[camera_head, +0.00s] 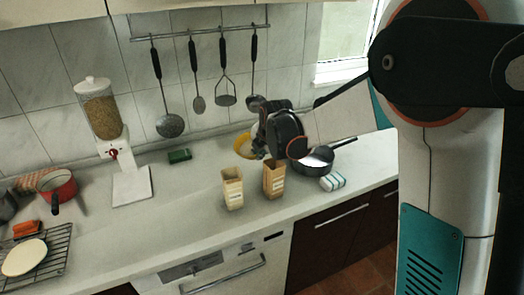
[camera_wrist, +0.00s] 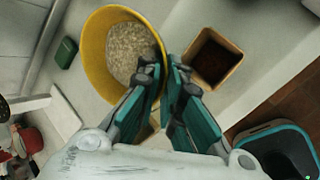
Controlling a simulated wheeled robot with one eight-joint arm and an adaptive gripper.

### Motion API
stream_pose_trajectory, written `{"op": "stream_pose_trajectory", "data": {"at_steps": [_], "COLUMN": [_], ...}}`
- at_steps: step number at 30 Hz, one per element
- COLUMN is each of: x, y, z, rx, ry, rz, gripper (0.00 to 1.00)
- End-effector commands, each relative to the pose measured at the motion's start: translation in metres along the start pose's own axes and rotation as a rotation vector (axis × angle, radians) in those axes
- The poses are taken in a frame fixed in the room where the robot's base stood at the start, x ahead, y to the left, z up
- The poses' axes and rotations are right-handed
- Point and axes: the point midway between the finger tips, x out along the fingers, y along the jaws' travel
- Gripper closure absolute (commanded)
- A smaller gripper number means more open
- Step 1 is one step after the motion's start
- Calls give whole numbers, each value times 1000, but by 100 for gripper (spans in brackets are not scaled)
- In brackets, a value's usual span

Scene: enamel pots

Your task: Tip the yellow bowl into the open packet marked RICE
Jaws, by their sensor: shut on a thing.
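The yellow bowl (camera_head: 243,145) is partly hidden behind my gripper (camera_head: 262,150) in the head view. In the wrist view the bowl (camera_wrist: 95,50) holds pale grains (camera_wrist: 130,52), and my gripper (camera_wrist: 164,75) is shut on its rim. Two tall packets stand on the counter: a paler one (camera_head: 232,190) on the left and a browner one (camera_head: 274,182) on the right, near my gripper. Their labels are too small to read. In the wrist view one open packet (camera_wrist: 237,70), dark inside, is right of the fingers, apart from the bowl.
A dark pan (camera_head: 325,160) and a striped cloth or sponge (camera_head: 333,182) lie to the right of the packets. A green block (camera_head: 180,155), a grain dispenser (camera_head: 130,180) and a red pot (camera_head: 57,187) stand to the left. Utensils hang on the wall.

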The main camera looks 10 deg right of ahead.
Motion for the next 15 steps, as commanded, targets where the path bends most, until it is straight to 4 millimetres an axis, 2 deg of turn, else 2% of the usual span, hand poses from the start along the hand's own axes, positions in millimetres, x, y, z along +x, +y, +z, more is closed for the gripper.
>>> {"op": "stream_pose_trajectory", "data": {"at_steps": [15], "x": [1], "y": [-2], "z": [-15], "rx": [-51], "ry": [-99], "rz": [16], "gripper": [100]}}
